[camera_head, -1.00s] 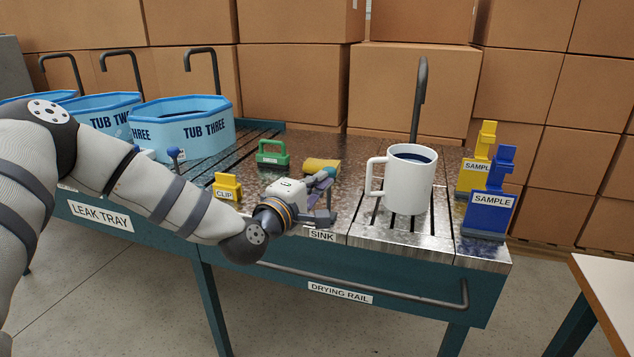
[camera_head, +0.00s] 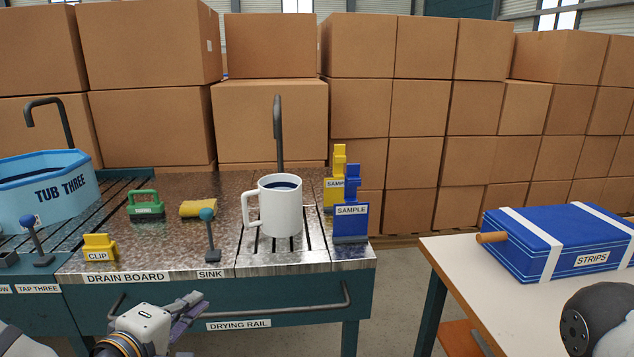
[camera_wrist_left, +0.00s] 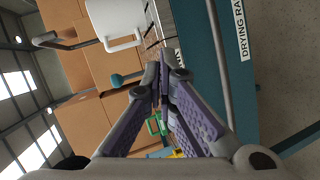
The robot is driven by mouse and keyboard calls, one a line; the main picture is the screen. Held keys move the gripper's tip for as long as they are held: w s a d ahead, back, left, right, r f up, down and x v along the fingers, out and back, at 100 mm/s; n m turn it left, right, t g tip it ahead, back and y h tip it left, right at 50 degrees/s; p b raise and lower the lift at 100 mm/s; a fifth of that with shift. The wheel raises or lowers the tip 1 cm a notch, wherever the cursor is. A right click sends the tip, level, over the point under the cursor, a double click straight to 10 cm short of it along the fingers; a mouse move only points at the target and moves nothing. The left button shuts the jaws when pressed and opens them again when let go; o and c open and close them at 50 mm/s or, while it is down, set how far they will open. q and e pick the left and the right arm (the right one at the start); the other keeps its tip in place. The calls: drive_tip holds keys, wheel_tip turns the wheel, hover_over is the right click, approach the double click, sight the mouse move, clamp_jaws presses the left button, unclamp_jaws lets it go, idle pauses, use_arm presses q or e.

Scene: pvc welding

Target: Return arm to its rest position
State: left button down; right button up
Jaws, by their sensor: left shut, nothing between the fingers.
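My left gripper (camera_head: 188,312) is at the bottom of the head view, in front of the bench's front panel and left of the drying rail label. It is shut and empty. In the left wrist view the two purple-padded fingers (camera_wrist_left: 163,82) meet at their tips, with nothing between them. Part of my right arm (camera_head: 602,318) shows at the lower right of the head view; its gripper is out of frame.
The steel bench holds a white mug (camera_head: 280,205), a teal-topped lever (camera_head: 208,235), a yellow clip (camera_head: 99,247), a green tool (camera_head: 146,205) and sample blocks (camera_head: 351,215). The drying rail (camera_head: 348,292) runs along its front. A white table (camera_head: 470,262) with a blue strips case (camera_head: 560,240) stands right.

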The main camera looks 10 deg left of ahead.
use_arm(q)
drive_tip(key=s+d+f+m+g+h, duration=0.1)
drive_tip(key=s+d+f+m+g, duration=0.35)
drive_tip(key=s+f, duration=0.45)
drive_tip(key=s+d+f+m+g, duration=0.3)
drive_tip(key=s+f+g, duration=0.2)
drive_tip(key=s+f, duration=0.45)
drive_tip(key=s+a+f+m+g+y, duration=0.1)
drive_tip(key=s+f+m+g, duration=0.1)
drive_tip(key=s, duration=0.8)
drive_tip(key=s+a+f+m+g+y, duration=0.1)
drive_tip(key=s+m+g, duration=0.4)
drive_tip(key=s, duration=0.6)
wheel_tip(320, 180, down, 2)
drive_tip(key=shift+a+f+y, duration=0.15)
drive_tip(key=shift+a+y, duration=0.15)
drive_tip(key=shift+a, duration=0.35)
drive_tip(key=shift+g, duration=0.25)
